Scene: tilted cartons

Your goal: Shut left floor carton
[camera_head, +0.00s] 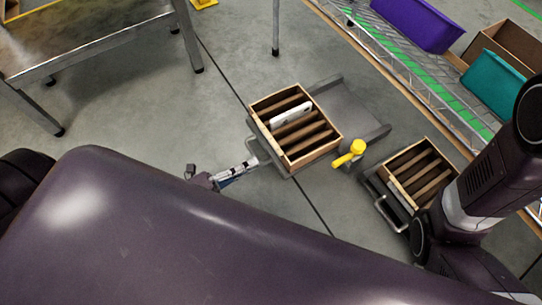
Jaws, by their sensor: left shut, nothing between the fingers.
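The left floor carton (318,157) is a tan box with its top open, sitting tilted on a grey stand (350,108) in the middle of the view. Brown dividers and a white item (291,114) show inside. My left gripper (250,163) is shut and empty, low beside the carton's near left side, close to the stand's metal handle. I cannot tell whether it touches. A second open carton (402,154) with dividers stands to the right, partly behind my right arm. My right gripper is not in view.
A yellow object (350,153) stands between the two cartons. A metal table (95,40) is at the upper left. A rack with a purple bin (418,24) and a teal bin (493,84) runs along the upper right. Floor left of the carton is clear.

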